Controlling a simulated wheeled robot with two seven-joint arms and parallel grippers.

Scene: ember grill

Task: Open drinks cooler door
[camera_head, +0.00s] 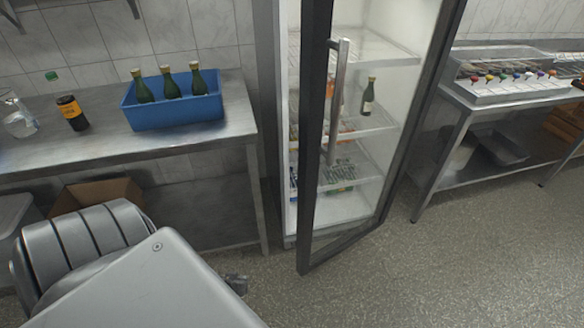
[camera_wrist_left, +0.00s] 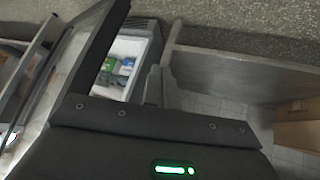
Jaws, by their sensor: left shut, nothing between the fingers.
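The drinks cooler (camera_head: 268,130) stands in the middle of the head view, with lit white shelves holding a few bottles and cans. Its dark-framed glass door (camera_head: 312,180) stands open, swung out toward me, with a vertical metal handle (camera_head: 338,105) on its near edge. In the left wrist view the door (camera_wrist_left: 84,58) is at the left, beside the cooler's lit interior (camera_wrist_left: 125,55). My left gripper (camera_head: 237,284) is low, left of the door's bottom corner and apart from the handle. Its fingers (camera_wrist_left: 154,86) are shut and empty, mostly hidden by my arm in the head view.
A steel table (camera_head: 190,140) at left holds a blue crate (camera_head: 175,116) of green bottles, a dark bottle (camera_head: 71,112) and a glass jug (camera_head: 17,115). A cardboard box (camera_wrist_left: 298,125) sits below. Another steel table (camera_head: 470,105) stands at right. Floor before the door is clear.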

